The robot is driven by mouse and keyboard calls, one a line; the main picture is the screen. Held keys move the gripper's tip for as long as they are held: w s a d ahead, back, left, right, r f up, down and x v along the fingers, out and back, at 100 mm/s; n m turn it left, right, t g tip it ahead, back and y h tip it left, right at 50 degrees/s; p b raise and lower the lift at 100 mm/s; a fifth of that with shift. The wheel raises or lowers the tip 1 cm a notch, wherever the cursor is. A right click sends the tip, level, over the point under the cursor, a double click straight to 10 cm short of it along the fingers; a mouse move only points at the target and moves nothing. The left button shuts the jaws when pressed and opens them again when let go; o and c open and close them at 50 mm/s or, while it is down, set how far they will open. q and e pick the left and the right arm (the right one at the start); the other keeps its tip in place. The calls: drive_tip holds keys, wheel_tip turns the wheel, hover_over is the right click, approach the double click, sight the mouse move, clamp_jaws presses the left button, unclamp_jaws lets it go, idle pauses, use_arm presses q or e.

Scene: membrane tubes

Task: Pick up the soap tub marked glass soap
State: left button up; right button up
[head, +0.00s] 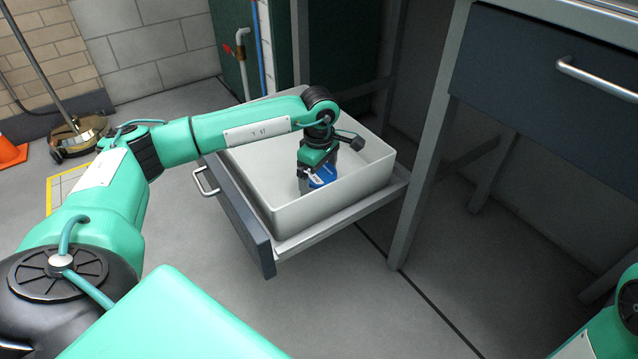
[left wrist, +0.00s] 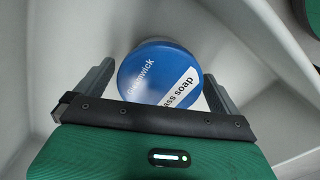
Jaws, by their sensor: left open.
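The soap tub (left wrist: 150,72) has a round blue lid with a white label; I read "Glenwick" and "ass soap" in the left wrist view, the start being cut off. In the head view the blue tub (head: 322,177) stands inside the white bin, partly hidden by my left gripper (head: 308,181). In the left wrist view the open fingers of my left gripper (left wrist: 158,88) are on both sides of the tub. I cannot tell whether they touch it. My right gripper is out of view; only part of my right arm shows at the lower right.
The white bin (head: 300,218) sits in a pulled-out drawer (head: 238,222) with a metal handle; its walls rise around my left gripper. A table leg (head: 425,175) stands close on the right. A closed drawer (head: 530,85) is above right. An orange cone (head: 10,152) is far left.

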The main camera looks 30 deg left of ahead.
use_arm(q)
drive_tip(key=shift+r, duration=0.1)
drive_tip(key=c, duration=1.1)
